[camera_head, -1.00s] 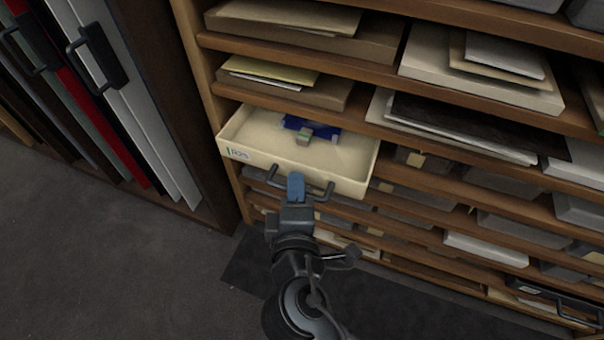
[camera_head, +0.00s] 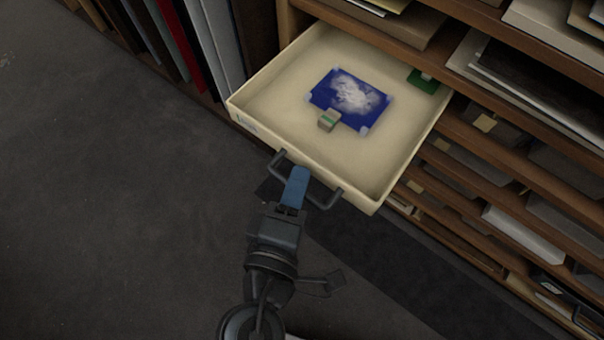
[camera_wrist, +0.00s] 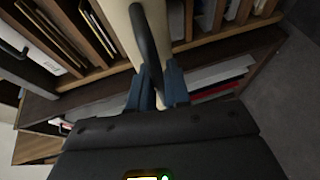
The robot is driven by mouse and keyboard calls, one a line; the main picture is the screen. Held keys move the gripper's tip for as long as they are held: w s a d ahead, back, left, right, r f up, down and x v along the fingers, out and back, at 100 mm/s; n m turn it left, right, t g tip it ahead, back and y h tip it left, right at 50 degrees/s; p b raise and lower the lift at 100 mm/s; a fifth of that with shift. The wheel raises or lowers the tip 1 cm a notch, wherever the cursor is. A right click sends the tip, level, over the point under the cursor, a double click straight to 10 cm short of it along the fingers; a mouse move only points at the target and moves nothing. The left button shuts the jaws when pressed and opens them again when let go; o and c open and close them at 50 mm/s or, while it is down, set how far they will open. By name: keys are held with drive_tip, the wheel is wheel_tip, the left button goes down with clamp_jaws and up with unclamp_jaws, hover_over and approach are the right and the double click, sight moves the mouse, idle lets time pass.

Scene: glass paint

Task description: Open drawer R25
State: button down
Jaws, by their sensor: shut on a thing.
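The cream drawer (camera_head: 400,165) is pulled well out of the wooden shelf unit in the head view. A small label shows at the left of its front; it is too small to read now, but read R25 in the earlier frame. My gripper (camera_head: 297,180) is shut on the dark bar handle (camera_head: 322,200) at the middle of the drawer front. In the wrist view, the blue fingers (camera_wrist: 158,88) close around the handle (camera_wrist: 146,45), with the drawer front (camera_wrist: 125,30) behind it. Inside lie a blue sheet with a white cloudy pattern (camera_head: 350,98), a small block (camera_head: 328,120) and a green item (camera_head: 422,82).
Shelves with flat boxes and papers (camera_head: 520,70) stand to the right of and behind the drawer. Upright panels (camera_head: 190,40) stand in a rack at the upper left. The dark floor (camera_head: 110,200) at the left is clear.

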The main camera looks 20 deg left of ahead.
drive_tip(key=c, duration=1.2)
unclamp_jaws()
drive_tip(key=shift+o, duration=0.2)
drive_tip(key=s+r+p, duration=0.1)
drive_tip(key=s+p, duration=0.1)
drive_tip(key=s, duration=0.5)
drive_tip(key=shift+s+d+r, duration=0.15)
drive_tip(key=shift+s+d, duration=0.05)
drive_tip(key=shift+s, duration=0.15)
